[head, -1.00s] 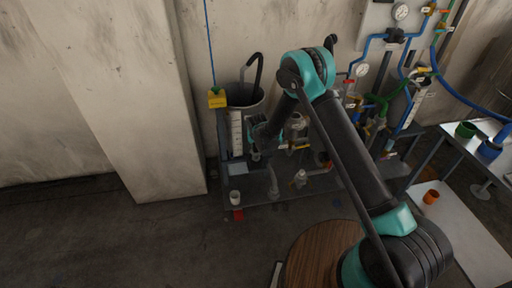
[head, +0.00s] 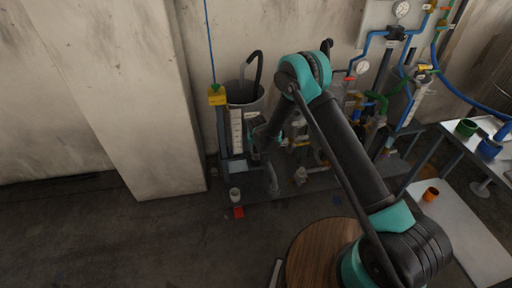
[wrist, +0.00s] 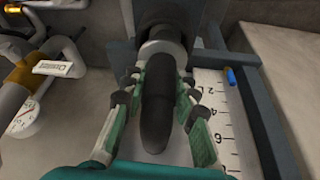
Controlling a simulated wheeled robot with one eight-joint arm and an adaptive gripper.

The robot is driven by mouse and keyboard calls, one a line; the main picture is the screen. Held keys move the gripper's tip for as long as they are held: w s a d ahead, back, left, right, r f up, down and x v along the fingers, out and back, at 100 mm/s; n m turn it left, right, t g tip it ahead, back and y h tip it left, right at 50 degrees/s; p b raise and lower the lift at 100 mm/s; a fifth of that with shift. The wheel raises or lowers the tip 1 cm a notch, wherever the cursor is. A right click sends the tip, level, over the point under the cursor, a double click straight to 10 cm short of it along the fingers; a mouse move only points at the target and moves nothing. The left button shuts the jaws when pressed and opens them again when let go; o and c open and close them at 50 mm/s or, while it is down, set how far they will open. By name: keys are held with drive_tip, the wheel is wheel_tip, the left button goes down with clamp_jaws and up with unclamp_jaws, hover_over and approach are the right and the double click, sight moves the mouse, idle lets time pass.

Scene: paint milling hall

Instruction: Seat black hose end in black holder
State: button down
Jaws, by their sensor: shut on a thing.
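In the wrist view the black hose end (wrist: 158,105) lies between the green-sided fingers of my gripper (wrist: 160,82), which is shut on it. Its rounded tip points toward the camera. Beyond it are a pale grey collar (wrist: 163,48) and a dark round part, in line with it. I cannot tell whether they touch it. In the head view my gripper (head: 261,150) is low in front of the rig, just right of the white scale; the hose end is too small and dark to make out there. I cannot identify the black holder with certainty in either view.
A grey vessel (head: 244,97) with a looping black hose (head: 256,66) stands behind my gripper. The white scale (head: 236,130) is close on the left. Pipes and valves (head: 300,140) crowd the right. A white cup (head: 234,194) and red block (head: 238,212) are below.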

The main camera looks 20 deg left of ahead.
drive_tip(key=shift+f, duration=0.2)
drive_tip(key=c, duration=1.1)
unclamp_jaws()
drive_tip(key=v, duration=1.2)
drive_tip(key=shift+s+d, duration=0.1)
